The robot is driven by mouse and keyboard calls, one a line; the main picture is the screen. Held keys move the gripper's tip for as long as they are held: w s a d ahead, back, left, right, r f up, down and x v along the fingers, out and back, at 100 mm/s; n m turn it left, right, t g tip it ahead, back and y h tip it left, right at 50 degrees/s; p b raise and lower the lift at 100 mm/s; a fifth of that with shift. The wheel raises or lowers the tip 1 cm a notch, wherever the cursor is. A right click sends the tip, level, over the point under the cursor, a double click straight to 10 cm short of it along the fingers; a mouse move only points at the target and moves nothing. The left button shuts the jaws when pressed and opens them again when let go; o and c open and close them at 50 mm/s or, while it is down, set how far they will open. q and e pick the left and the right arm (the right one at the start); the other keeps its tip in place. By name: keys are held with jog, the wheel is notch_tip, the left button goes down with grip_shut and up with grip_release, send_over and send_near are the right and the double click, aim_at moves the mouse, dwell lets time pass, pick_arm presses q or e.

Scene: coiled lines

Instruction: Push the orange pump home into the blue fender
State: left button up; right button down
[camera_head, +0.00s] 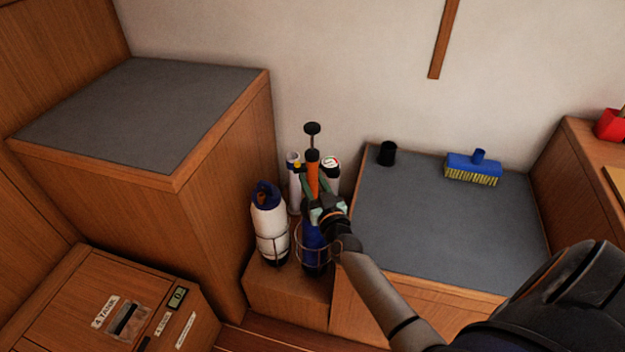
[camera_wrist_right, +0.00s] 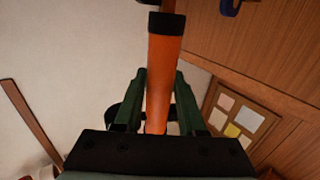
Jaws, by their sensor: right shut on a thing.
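The orange pump (camera_head: 313,173) stands upright with a black handle at its top. My right gripper (camera_head: 318,203) is shut on its orange barrel. In the right wrist view the barrel (camera_wrist_right: 160,85) runs between the two green fingers of my right gripper (camera_wrist_right: 158,105). The blue fender (camera_head: 314,236) stands in a wire holder just below the gripper, in line with the pump. The gripper hides where the pump meets the fender, so I cannot tell how deep it sits. My left gripper does not show.
A white fender (camera_head: 268,225) with a blue top stands in a wire holder to the left. White cylinders (camera_head: 332,170) stand behind the pump. A grey-topped locker (camera_head: 440,220) at right bears a black cup (camera_head: 387,153) and a blue brush (camera_head: 474,165). A taller cabinet (camera_head: 225,170) rises at left.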

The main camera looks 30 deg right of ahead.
jog(key=shift+f+b, duration=1.15)
jog(key=shift+f, duration=0.25)
dwell(0.5)
jog(key=shift+c, duration=2)
grip_release()
